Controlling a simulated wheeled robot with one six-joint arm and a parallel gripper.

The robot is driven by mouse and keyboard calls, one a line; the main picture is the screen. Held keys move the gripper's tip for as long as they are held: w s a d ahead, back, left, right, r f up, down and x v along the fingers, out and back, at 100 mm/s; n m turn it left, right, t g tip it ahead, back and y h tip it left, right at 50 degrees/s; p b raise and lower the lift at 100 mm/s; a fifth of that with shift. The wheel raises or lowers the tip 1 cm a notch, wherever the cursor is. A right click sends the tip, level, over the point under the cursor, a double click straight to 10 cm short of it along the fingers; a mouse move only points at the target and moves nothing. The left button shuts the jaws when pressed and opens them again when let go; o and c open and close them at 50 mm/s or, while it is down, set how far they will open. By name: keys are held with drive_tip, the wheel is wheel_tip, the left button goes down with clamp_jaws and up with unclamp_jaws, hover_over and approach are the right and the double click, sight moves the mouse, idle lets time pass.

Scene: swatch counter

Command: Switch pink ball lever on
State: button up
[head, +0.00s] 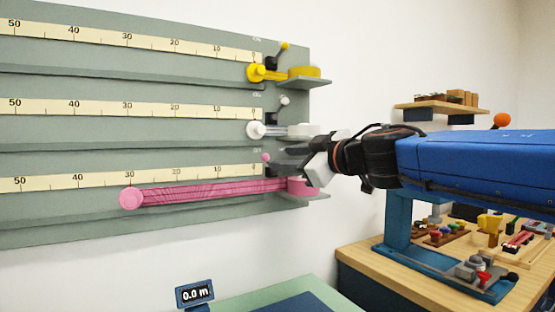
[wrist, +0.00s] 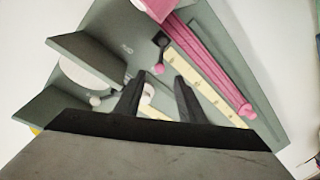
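The pink ball lever (head: 265,157) sits on the grey-green board, by the zero end of the lowest scale. Its ball stands farther left than the yellow and white balls do on their mounts. In the wrist view the pink ball (wrist: 158,69) shows in the gap between the fingertips, with its black mount (wrist: 160,40) just beyond. My gripper (head: 286,149) reaches in from the right, close to the ball; in the wrist view its two dark fingers (wrist: 160,78) are apart. I cannot tell whether either finger touches the ball. The pink ribbon (head: 215,192) is pulled out leftward along its scale.
Above are the yellow ball lever (head: 285,45) and the white ball lever (head: 284,100), near small shelves (head: 305,82). A display reading 0.0 m (head: 195,294) stands below. A wooden bench (head: 365,262) with several small items is at right.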

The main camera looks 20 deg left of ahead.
drive_tip(key=v, duration=1)
drive_tip(key=shift+s+d, duration=0.25)
drive_tip(key=shift+d, duration=0.1)
drive_tip(key=shift+r, duration=0.1)
drive_tip(key=w+d+f+m+t+h, duration=0.2)
drive_tip(key=w+d+m+t+h, duration=0.15)
drive_tip(key=d, duration=0.55)
drive_tip(key=w+d+f+m+t+h, duration=0.25)
drive_tip(key=d+m, duration=0.25)
drive_tip(key=d, duration=0.4)
drive_tip(key=s+d+f+m+h, duration=0.1)
drive_tip(key=d+f+m+h, duration=0.6)
drive_tip(key=d+f, duration=0.7)
drive_tip(key=s+d+f+m+g+h, duration=0.2)
drive_tip(key=s+d+f+g+h, duration=0.3)
drive_tip(key=s+d+f, duration=0.75)
drive_tip(key=s+a+f+g+y, duration=0.1)
drive_tip(key=s+a+f+g, duration=0.1)
drive_tip(key=s+f, duration=0.3)
drive_tip(key=s+a+f+g+y, duration=0.2)
drive_tip(key=s+f+g, duration=0.1)
drive_tip(key=s+f, duration=0.3)
wheel_tip(320, 180, down, 3)
drive_tip(key=shift+r+m, duration=0.2)
drive_tip(key=shift+m, duration=0.25)
